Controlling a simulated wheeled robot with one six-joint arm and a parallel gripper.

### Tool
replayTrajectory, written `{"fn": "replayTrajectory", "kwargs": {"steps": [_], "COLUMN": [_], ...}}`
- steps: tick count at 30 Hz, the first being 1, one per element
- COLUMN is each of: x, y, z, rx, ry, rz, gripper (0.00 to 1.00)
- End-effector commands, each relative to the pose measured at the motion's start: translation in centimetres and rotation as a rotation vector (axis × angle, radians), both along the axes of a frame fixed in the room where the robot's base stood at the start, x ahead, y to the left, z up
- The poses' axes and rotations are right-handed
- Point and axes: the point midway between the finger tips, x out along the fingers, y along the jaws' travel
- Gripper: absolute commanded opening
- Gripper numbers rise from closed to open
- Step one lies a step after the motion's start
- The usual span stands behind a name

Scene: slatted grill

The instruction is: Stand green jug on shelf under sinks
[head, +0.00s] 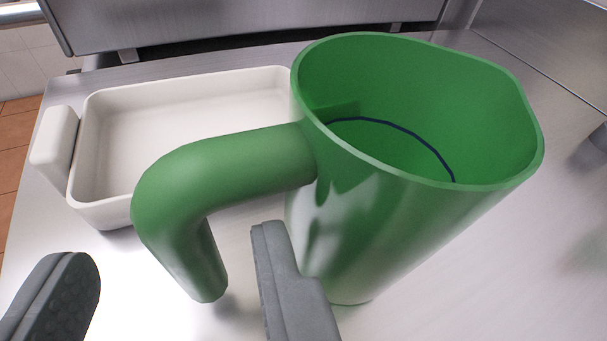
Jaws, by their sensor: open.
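The green jug (370,215) stands upright on a steel surface, right of the middle in the head view. It is open at the top and shows a dark line around its inside. Its thick handle (225,165) sticks out to the left and bends down, with its lower end free. My gripper (175,265) is open at the bottom of the view. Its right finger is in front of the jug's lower body, between the body and the handle's lower end. Its left finger is left of the handle. I cannot tell whether either finger touches the jug. No shelf or sinks can be made out.
A white rectangular dish (95,150) with an end grip sits left of the jug, partly behind its handle. A steel panel (240,20) rises behind. The steel surface (480,270) is bare to the right. Orange floor tiles (15,130) show at far left.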

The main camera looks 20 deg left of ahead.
Motion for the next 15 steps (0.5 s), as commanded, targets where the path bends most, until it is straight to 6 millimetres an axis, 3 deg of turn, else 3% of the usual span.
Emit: {"fn": "replayTrajectory", "kwargs": {"steps": [15], "x": [3.7], "y": [3.5], "z": [-2.2], "rx": [0.001], "ry": [0.002], "rz": [0.002], "gripper": [0.45]}}
